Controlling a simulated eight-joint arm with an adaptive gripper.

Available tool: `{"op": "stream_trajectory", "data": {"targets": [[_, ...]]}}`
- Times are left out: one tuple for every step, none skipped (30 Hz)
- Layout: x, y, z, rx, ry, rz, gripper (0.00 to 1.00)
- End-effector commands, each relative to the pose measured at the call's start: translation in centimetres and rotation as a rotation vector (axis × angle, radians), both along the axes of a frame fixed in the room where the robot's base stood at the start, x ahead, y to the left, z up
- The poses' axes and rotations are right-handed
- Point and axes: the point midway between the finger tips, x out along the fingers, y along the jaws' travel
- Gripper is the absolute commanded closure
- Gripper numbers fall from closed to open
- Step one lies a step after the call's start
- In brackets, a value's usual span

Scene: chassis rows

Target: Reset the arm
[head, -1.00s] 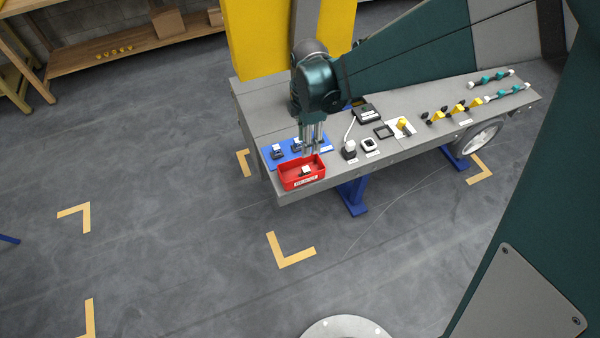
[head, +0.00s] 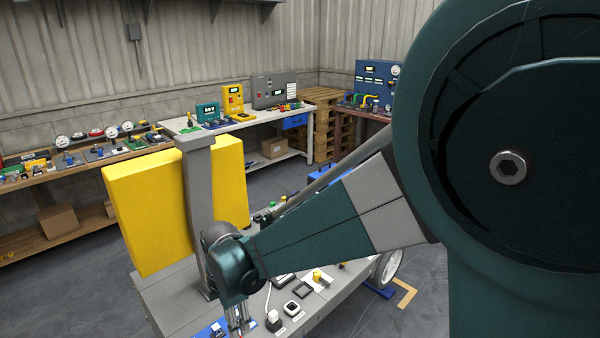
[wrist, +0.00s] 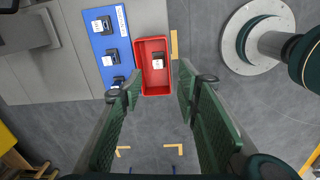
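My arm reaches over the grey bench (head: 175,300), with my gripper (head: 240,325) cut off by the bottom edge of the head view. In the wrist view my gripper (wrist: 160,85) points down with its two green fingers apart and nothing between them. A red bin (wrist: 143,73) lies just beyond the fingertips, holding a dark part with a white label (wrist: 158,61). A blue mat (wrist: 98,35) with several dark labelled parts lies to the left of the bin. The red bin is outside the head view.
A white-topped part (head: 273,320), a small white-framed block (head: 291,308), a dark square frame (head: 303,290) and a yellow part (head: 318,276) stand on the bench to the right. A yellow panel (head: 150,215) and grey post (head: 197,190) rise behind. Open floor lies beyond the bin.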

Motion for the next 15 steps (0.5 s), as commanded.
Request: {"op": "stream_trajectory", "data": {"targets": [[0.1, -1.0, 0.7, 0.006, -0.006, -0.035, 0.67], [0.2, -1.5, 1.1, 0.01, -0.011, -0.058, 0.67], [0.3, -2.2, 1.7, 0.016, -0.017, -0.092, 0.67], [0.4, -2.8, 2.1, 0.021, -0.022, -0.118, 0.67], [0.4, -3.3, 2.5, 0.026, -0.028, -0.143, 0.67], [0.5, -4.1, 3.0, 0.033, -0.033, -0.178, 0.67], [0.5, -4.7, 3.4, 0.038, -0.038, -0.205, 0.67], [0.6, -5.3, 3.8, 0.043, -0.043, -0.231, 0.67], [0.6, -6.0, 4.3, 0.051, -0.049, -0.265, 0.67], [0.6, -6.6, 4.7, 0.056, -0.054, -0.292, 0.67], [0.6, -7.2, 5.1, 0.061, -0.058, -0.318, 0.67], [0.7, -7.9, 5.6, 0.069, -0.065, -0.352, 0.67], [0.7, -8.5, 6.0, 0.074, -0.07, -0.379, 0.67], [0.7, -9.1, 6.3, 0.079, -0.074, -0.404, 0.67], [0.6, -9.9, 6.8, 0.087, -0.08, -0.44, 0.67]]}}
